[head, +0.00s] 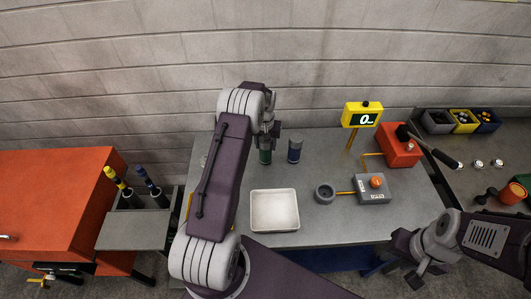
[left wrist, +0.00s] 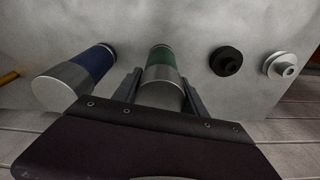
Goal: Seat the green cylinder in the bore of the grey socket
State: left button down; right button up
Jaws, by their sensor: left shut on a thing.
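The green cylinder (head: 265,157) is upright at the back of the grey table, with a silvery metal end. My left gripper (head: 268,136) is shut on it from above; in the left wrist view the cylinder (left wrist: 161,64) sits between the two fingers. I cannot tell whether its foot touches the table. The grey socket (head: 325,193) stands on the table to the front right of it, its round bore open upward and apparently empty. My right gripper (head: 418,276) is low at the right, away from these things; its jaws are too unclear to read.
A blue cylinder (head: 295,150) stands close to the right of the green one. A white tray (head: 274,228) lies left of the socket. A grey box with an orange button (head: 376,181), a yellow display (head: 361,115) and a red block (head: 399,150) are to the right.

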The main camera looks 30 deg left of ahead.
pick_arm(q)
jog(key=shift+w+r, duration=0.15)
jog(key=shift+r, duration=0.2)
notch_tip(320, 180, up, 9)
jog(key=shift+r+b, duration=0.1)
jog(key=shift+b, duration=1.1)
jog(key=shift+r, duration=0.1)
jog(key=shift+a, duration=0.1)
jog(key=shift+w, duration=0.1)
